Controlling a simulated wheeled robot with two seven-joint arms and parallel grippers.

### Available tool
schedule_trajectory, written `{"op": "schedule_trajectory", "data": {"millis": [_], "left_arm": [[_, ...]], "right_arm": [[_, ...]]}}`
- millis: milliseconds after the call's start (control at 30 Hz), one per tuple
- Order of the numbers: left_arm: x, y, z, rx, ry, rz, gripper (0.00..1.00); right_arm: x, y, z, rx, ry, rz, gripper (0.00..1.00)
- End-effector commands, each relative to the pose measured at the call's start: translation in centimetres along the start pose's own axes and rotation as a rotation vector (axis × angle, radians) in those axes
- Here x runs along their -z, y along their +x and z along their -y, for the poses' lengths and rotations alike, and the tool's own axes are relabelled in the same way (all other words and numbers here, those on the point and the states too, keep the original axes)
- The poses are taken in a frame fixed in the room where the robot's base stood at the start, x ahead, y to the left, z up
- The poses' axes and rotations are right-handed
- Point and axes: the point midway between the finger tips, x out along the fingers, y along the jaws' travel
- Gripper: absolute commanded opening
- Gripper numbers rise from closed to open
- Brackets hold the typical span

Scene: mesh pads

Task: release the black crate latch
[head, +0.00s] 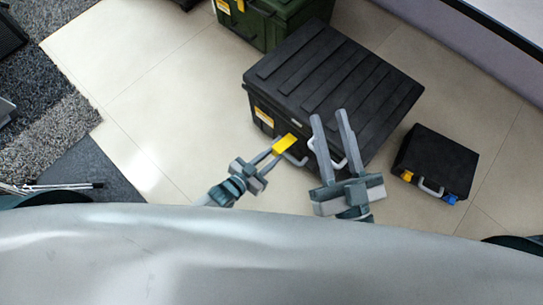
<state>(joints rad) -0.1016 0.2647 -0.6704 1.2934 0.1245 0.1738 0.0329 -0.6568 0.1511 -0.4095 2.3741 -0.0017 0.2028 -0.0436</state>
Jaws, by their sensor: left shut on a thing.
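The black crate (335,75) stands on the tiled floor in the middle of the head view, with a ribbed lid and a yellow label on its front. My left gripper (278,152) is at the crate's front face and is shut on a yellow latch (285,144). My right gripper (331,125) is in front of the crate, its two long fingers apart and pointing toward it. The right fingers partly hide the crate's front face and a light handle there. Whether the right fingers touch the crate cannot be told.
A small black case (437,160) with a handle, an orange latch and a blue latch lies at the right. A green crate (270,22) stands behind the black crate. A grey rug (55,115) covers the left. Tiled floor at the left is clear.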

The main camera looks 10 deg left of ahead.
Motion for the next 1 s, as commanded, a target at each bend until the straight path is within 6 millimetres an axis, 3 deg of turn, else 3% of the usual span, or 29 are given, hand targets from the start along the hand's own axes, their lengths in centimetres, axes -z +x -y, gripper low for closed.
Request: {"op": "schedule_trajectory", "data": {"millis": [233,600,633,700,1000], "left_arm": [[-0.2,0.1,0.0,0.0,-0.001,-0.011,0.0],[-0.2,0.1,0.0,0.0,0.0,-0.013,0.0],[-0.2,0.1,0.0,0.0,0.0,-0.012,0.3],[-0.2,0.1,0.0,0.0,0.0,-0.013,0.42],[-0.2,0.0,0.0,0.0,0.0,-0.013,0.42]], "right_arm": [[1.2,-0.2,0.4,0.006,0.0,-0.071,0.31],[1.1,0.0,0.2,0.005,0.0,-0.072,0.31],[1.1,0.0,0.2,0.005,0.0,-0.071,0.31],[1.1,0.0,0.2,0.005,0.0,-0.071,0.31],[1.1,0.0,0.2,0.005,0.0,-0.071,0.31]]}}
